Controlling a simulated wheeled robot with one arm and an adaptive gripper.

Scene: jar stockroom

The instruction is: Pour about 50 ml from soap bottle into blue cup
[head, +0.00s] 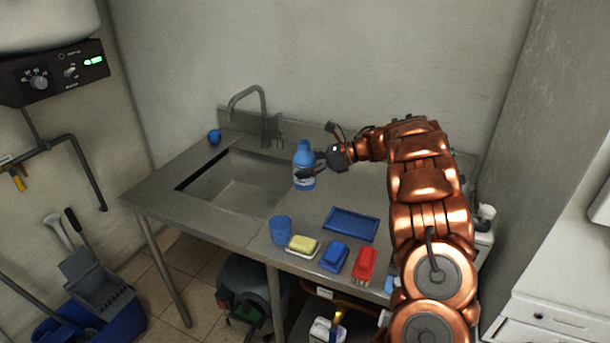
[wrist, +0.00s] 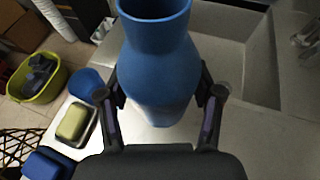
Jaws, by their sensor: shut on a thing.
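The soap bottle (head: 304,166) is blue with a pale label and stands upright at the sink's right edge in the head view. My gripper (head: 314,166) is shut on it from the right. In the wrist view the bottle (wrist: 160,65) fills the middle between the two fingers (wrist: 160,105), and its neck has no cap that I can see. I cannot tell whether its base touches the counter. The blue cup (head: 281,230) stands at the counter's front edge, left of the yellow sponge. Part of it shows in the wrist view (wrist: 84,83), left of the bottle.
A yellow sponge (head: 302,243) on a dish, a blue block (head: 334,255) and a red brush (head: 364,264) line the front edge. A blue tray (head: 350,224) lies behind them. The sink basin (head: 235,183) is left of the bottle, with a faucet (head: 262,110) behind it.

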